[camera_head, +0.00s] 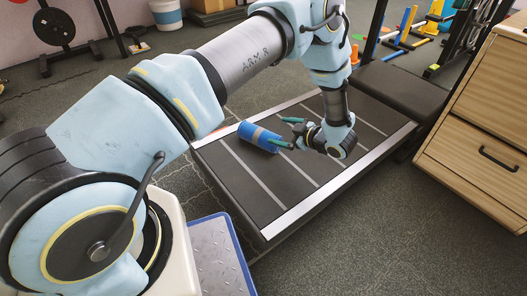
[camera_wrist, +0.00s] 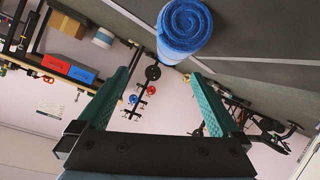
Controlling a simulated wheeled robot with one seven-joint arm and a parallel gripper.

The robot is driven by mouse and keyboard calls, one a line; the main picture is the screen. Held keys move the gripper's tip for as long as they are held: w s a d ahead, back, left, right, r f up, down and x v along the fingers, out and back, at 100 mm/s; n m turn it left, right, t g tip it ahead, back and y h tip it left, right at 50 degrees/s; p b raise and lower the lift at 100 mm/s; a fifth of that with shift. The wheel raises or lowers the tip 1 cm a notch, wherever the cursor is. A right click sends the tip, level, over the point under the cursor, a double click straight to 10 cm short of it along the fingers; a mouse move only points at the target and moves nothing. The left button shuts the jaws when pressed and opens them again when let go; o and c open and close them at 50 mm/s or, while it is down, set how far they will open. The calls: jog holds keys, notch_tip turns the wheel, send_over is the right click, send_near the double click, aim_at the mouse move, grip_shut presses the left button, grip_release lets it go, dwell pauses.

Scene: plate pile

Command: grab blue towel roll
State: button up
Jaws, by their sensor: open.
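The blue towel roll (camera_head: 258,136) lies on its side on a dark platform with pale stripes (camera_head: 341,180). I cannot tell whether a fingertip touches the roll.
A wooden drawer cabinet (camera_head: 480,120) stands right of the platform. A blue-edged step (camera_head: 220,258) is near my base. A weight rack (camera_head: 56,28) stands at the back left, and a white-and-blue bucket (camera_head: 166,14) at the back. Open floor (camera_head: 375,240) lies in front of the platform.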

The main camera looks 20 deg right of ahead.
aim_at(262, 136)
jog(key=s+f, duration=0.2)
jog(key=f, duration=0.1)
jog(key=shift+s+a+y+b, duration=0.2)
jog(key=shift+s+y+b, duration=0.05)
jog(key=shift+y+b, duration=0.15)
jog(key=shift+a+f, duration=0.1)
jog(key=b+x, duration=0.1)
jog(key=x, duration=0.3)
jog(key=shift+w+a, duration=0.1)
jog(key=shift+w, duration=0.1)
jog(key=b+x, duration=0.1)
jog(key=x, duration=0.2)
jog(key=b+x, duration=0.2)
jog(key=x, duration=0.1)
jog(key=shift+w+r, duration=0.15)
jog(key=shift+r, duration=0.15)
jog(key=c, duration=1.4)
